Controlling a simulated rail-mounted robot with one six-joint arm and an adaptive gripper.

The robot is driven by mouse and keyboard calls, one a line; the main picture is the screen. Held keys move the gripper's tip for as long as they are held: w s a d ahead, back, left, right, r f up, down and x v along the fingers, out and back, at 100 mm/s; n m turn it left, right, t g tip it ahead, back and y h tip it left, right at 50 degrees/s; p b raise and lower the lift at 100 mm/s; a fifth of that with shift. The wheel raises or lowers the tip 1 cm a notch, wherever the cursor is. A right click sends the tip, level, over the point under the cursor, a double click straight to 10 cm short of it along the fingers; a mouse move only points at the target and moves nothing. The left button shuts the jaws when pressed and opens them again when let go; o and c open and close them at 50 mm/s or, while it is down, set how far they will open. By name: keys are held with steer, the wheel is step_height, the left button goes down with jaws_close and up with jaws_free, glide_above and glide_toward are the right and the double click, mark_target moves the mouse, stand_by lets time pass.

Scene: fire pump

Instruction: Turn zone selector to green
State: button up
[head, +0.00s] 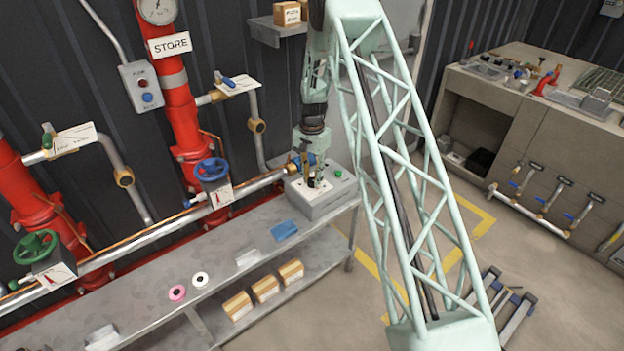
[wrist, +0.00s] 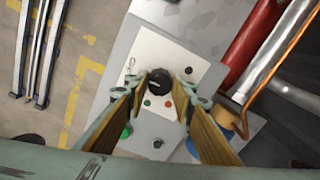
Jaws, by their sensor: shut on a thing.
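The zone selector is a round black knob (wrist: 158,84) on a white plate (wrist: 174,58) of a grey control box (head: 325,207). In the head view my gripper (head: 314,182) points down onto the box. Which way the knob points cannot be told.
A green button (head: 338,173) sits on the box near the plate. A silver pipe (head: 261,184) and a blue handwheel valve (head: 212,170) stand close on the left. The box rests on a grey bench (head: 226,243) with a blue item (head: 284,230) in front.

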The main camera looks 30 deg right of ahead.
steer(key=n, duration=0.5)
steer(key=shift+b, duration=0.3)
steer(key=n, duration=0.8)
steer(key=shift+n+b, duration=0.3)
steer(key=shift+n, duration=1.7)
steer(key=o, duration=0.9)
steer(key=shift+r, duration=0.15)
